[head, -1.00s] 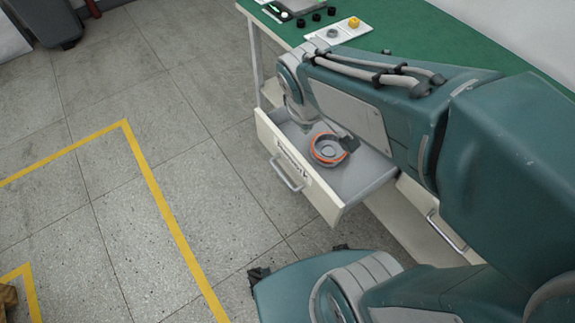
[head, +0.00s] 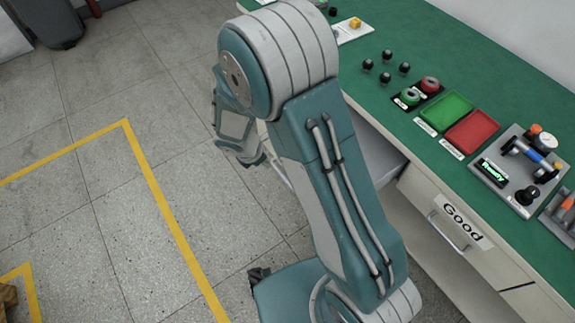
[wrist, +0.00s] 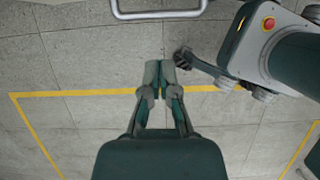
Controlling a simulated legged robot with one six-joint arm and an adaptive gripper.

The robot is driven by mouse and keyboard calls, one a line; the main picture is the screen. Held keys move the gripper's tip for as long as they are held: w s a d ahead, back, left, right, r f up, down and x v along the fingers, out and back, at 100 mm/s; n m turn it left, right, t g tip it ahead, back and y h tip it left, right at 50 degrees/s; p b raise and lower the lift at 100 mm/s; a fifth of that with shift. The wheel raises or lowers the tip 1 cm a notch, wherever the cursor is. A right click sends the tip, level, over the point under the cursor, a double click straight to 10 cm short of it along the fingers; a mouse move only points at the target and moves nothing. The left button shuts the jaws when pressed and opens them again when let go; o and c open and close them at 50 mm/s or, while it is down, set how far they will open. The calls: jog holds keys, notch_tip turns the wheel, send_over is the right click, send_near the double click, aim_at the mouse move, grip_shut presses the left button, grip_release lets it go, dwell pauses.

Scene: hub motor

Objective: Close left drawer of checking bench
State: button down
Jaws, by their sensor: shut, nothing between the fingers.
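The left drawer (head: 378,158) of the checking bench stands pulled out; my arm hides most of it in the head view. A bit of its grey interior shows right of my arm, and part of its front handle (head: 282,176) shows left of it. My gripper (head: 254,160) is on the outer side of the drawer front, over the floor. In the wrist view my gripper (wrist: 159,74) is shut and empty, its fingertips together. A drawer handle (wrist: 160,14) crosses the top edge there, apart from the fingers. The drawer's contents are hidden.
The green bench top (head: 400,100) holds black knobs, a green tray (head: 445,110), a red tray (head: 472,132) and a tester (head: 520,170). The right drawer, labelled "Good" (head: 463,217), looks shut. Open floor with yellow lines (head: 150,180) lies left.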

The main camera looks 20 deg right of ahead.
jog(key=w+d+f, duration=0.2)
jog(key=d+f, duration=0.5)
jog(key=f, duration=0.2)
jog(key=shift+w+d, duration=0.15)
jog(key=shift+w, duration=0.2)
jog(key=shift+d, duration=0.1)
